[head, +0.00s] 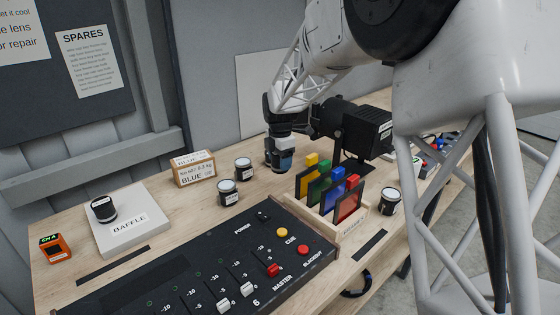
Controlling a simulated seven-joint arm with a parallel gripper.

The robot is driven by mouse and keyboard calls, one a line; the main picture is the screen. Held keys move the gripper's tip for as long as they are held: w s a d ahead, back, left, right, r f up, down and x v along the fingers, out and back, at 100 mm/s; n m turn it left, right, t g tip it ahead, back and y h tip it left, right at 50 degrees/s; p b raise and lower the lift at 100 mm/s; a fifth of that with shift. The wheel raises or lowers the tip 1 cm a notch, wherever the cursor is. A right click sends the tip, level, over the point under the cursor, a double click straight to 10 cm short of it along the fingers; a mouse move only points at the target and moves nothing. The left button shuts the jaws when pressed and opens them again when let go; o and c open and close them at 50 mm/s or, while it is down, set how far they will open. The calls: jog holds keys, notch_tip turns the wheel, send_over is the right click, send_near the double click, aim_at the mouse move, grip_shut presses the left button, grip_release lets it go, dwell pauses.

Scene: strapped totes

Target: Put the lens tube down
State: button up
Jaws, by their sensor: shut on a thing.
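My gripper (281,164) is at the back middle of the bench, beside the left end of a black spotlight (355,128). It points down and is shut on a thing. The held thing is small and dark in this view and hard to tell from the fingers; I take it to be the lens tube. I cannot tell whether its lower end touches the bench. A short black cylinder with a pale top (104,209) stands on a white pad marked BAFFLE (137,228) at the left.
Small labelled jars (228,193) stand left of my gripper, near a cardboard box marked BLUE (194,169). A wooden rack (328,228) of coloured filters stands in front. A black control desk (225,270) fills the front. Another jar (390,201) is right of the rack.

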jog(key=shift+a, duration=0.1)
dwell(0.5)
jog(key=s+a+f+n, duration=0.1)
jog(key=s+a, duration=1.1)
jog(key=a, duration=0.4)
jog(key=s+a+n, duration=0.1)
jog(key=s+a, duration=1.2)
jog(key=a, duration=0.3)
jog(key=shift+a+f, duration=0.35)
send_over(139, 207)
jog(key=shift+f, duration=0.75)
jog(key=shift+f, duration=0.1)
jog(key=shift+f, duration=1.65)
jog(key=shift+f, duration=0.15)
